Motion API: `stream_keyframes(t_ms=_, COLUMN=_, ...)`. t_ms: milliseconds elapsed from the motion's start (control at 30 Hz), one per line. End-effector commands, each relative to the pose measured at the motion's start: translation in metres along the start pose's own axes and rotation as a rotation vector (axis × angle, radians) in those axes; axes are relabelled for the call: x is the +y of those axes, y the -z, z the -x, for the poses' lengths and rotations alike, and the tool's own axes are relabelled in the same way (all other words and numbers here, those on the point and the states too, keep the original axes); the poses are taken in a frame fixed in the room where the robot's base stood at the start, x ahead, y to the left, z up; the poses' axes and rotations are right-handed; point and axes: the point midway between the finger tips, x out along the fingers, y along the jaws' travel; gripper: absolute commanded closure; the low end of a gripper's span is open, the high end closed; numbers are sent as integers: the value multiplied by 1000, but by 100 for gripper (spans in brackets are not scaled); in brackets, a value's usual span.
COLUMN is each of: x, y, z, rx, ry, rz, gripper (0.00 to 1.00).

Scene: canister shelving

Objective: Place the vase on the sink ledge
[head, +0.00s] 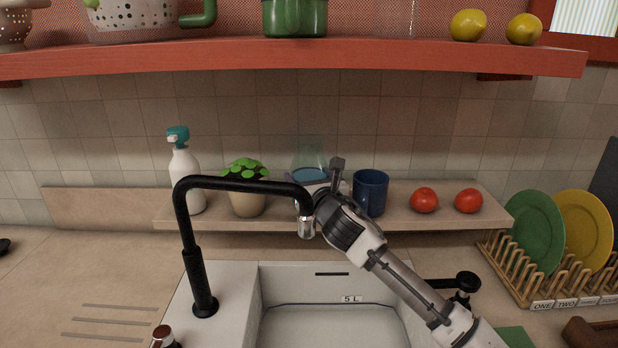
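A see-through glass vase (311,154) with a blue band low on it shows at the middle of the sink ledge (288,223), between the potted plant and the blue mug. Its lower part is hidden behind my gripper (322,186) and the faucet. I cannot tell whether the vase's base touches the ledge. My gripper reaches up from the lower right and is right at the vase. Its fingers are mostly hidden by my wrist, so whether they are shut on the vase does not show.
On the ledge stand a spray bottle (185,180), a potted plant (247,198), a blue mug (371,193) and two tomatoes (424,200). A black faucet (190,240) arches in front. The sink (335,325) is below. A red shelf (300,56) hangs above. A plate rack (540,285) stands right.

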Motion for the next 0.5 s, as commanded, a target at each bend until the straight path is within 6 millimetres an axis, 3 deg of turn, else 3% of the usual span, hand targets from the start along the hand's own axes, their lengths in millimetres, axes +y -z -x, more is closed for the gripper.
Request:
stream_keyframes(t_ms=33, x=0, y=1, z=0, rx=-3, ry=0, rz=2, gripper=73)
stream_keyframes(t_ms=67, x=0, y=3, z=0, rx=0, ry=0, rz=0, gripper=23)
stream_keyframes(t_ms=100, x=0, y=2, z=0, rx=0, ry=0, rz=0, gripper=18)
stream_keyframes(t_ms=500, x=-1, y=1, z=5, rx=-1, ry=1, rz=2, gripper=15)
